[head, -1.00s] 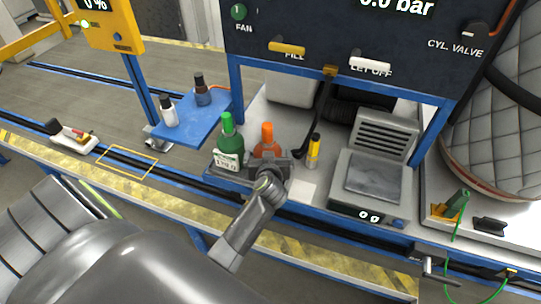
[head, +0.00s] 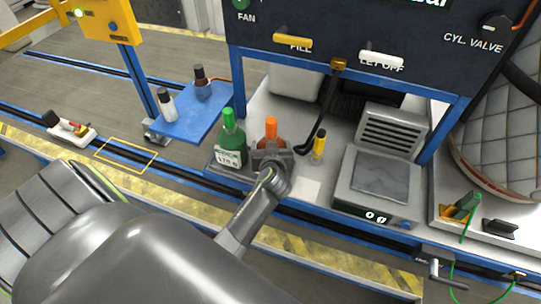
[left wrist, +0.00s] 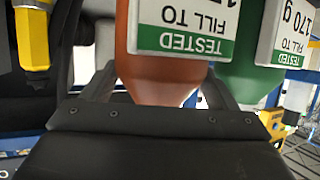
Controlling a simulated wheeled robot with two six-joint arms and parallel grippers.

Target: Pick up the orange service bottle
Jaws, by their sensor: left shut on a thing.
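The orange service bottle (head: 271,129) stands upright at the front of the bench in the head view, its lower part hidden behind my left gripper (head: 270,160). In the left wrist view the orange bottle (left wrist: 160,72) sits between the two fingers, with a white "TESTED FILL TO" label on it. My left gripper (left wrist: 160,95) is shut on the bottle. Whether the base touches the bench is hidden. My right gripper is not in view.
A green bottle (head: 231,140) stands close on the left of the orange one. A scale (head: 378,182) is further right. A blue shelf (head: 190,122) holds two small bottles.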

